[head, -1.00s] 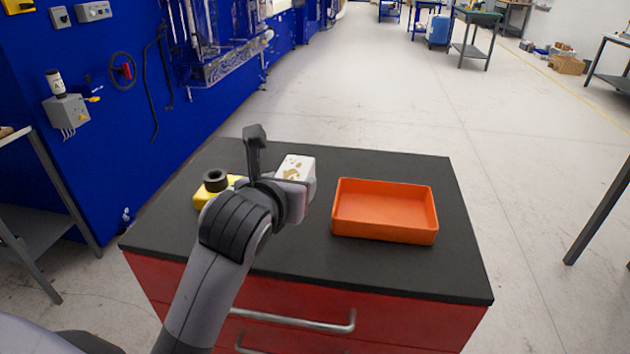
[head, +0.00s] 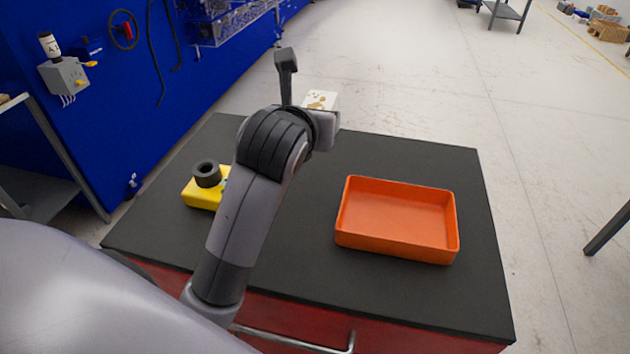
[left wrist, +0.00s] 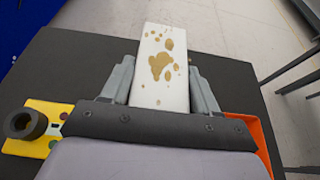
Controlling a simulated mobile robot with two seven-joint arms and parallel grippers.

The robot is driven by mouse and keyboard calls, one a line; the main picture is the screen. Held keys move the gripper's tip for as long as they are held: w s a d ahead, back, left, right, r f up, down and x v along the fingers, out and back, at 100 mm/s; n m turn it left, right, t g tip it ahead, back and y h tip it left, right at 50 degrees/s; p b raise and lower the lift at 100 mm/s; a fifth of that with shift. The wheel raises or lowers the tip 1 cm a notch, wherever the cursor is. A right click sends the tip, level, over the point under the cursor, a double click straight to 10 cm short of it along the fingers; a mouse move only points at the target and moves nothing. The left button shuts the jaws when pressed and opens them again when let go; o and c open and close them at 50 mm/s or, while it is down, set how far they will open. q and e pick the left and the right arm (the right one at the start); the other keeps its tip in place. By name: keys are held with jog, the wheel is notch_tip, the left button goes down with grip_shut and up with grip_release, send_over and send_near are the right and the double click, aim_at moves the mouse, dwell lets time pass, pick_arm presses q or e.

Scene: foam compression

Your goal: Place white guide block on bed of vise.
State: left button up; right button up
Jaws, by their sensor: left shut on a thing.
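The white guide block (head: 321,99) has brown-gold blotches on its upper face and is partly hidden behind my left gripper in the head view. My left gripper (head: 320,122) is above the far part of the black tabletop. In the left wrist view, the block (left wrist: 165,50) stands between the two grey fingers of the gripper (left wrist: 160,76), which are shut on its sides. It appears clear of the table. I cannot make out a vise in either view. My right gripper is not in view.
An orange tray (head: 345,215), empty, sits on the right of the black tabletop (head: 290,255) of a red cabinet. A yellow block (head: 200,197) with a black ring (head: 207,174) sits at left. A blue wall (head: 90,140) stands beyond on the left. Open floor lies behind.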

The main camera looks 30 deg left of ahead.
aim_at(314, 196)
pick_arm(q)
notch_tip(314, 196, down, 14)
jog(key=shift+f, duration=0.25)
dwell(0.3)
jog(key=shift+f, duration=0.2)
jog(key=o, duration=1.2)
jog(key=shift+r, duration=0.1)
